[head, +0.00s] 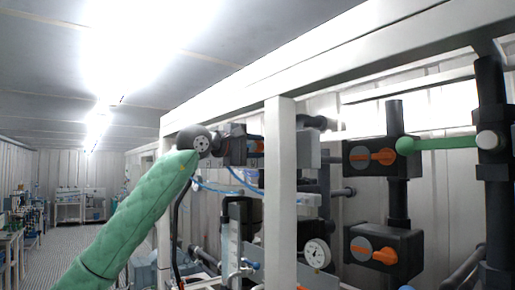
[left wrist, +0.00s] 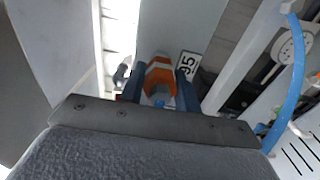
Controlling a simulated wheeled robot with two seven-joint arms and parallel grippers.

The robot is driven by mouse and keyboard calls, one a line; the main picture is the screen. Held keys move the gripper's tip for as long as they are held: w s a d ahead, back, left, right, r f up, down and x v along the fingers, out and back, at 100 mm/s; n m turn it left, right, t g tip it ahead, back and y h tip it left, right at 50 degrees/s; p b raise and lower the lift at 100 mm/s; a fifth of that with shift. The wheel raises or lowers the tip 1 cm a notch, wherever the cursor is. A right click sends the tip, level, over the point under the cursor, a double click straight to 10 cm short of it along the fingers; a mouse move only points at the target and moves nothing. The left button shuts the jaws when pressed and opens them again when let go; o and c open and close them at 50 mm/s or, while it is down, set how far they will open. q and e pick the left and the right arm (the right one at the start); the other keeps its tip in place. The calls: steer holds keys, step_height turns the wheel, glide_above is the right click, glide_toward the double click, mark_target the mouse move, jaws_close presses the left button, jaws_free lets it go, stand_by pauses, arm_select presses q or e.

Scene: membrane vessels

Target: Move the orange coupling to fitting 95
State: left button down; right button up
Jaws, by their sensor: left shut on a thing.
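My left gripper (head: 252,145) is at the end of the green-sleeved arm, beside the white upright post in the head view. In the left wrist view its two blue fingers (left wrist: 160,92) are shut on the orange coupling (left wrist: 160,75), which has a pale band and a grey part at its near end. A bit of orange (head: 257,137) shows at the fingertips in the head view. A white label reading 95 (left wrist: 187,66) is just right of the coupling in the left wrist view. Whether the coupling touches a fitting is hidden. My right gripper is not in view.
The white post (head: 280,180) stands close right of the gripper. Blue tubing (head: 215,188) hangs below it and curves at the right of the wrist view (left wrist: 296,80). Black valves with orange handles (head: 375,157) and a round gauge (head: 316,253) are further right. The aisle (head: 75,240) at left is open.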

arm_select(q)
steer(key=shift+w+d, duration=0.1)
steer(key=shift+d, duration=0.1)
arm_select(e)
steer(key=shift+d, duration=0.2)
arm_select(q)
steer(key=c, duration=0.9)
jaws_free()
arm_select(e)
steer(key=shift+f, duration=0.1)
arm_select(q)
steer(key=shift+s+a+f+b, duration=0.15)
steer(key=shift+s+a+b, duration=0.1)
steer(key=shift+a+b, duration=0.25)
steer(key=b+v, duration=0.3)
steer(key=v, duration=0.2)
steer(key=shift+s+a+b, duration=0.25)
steer(key=shift+b, duration=0.05)
steer(key=shift+s+a, duration=0.3)
steer(key=shift+a, duration=0.1)
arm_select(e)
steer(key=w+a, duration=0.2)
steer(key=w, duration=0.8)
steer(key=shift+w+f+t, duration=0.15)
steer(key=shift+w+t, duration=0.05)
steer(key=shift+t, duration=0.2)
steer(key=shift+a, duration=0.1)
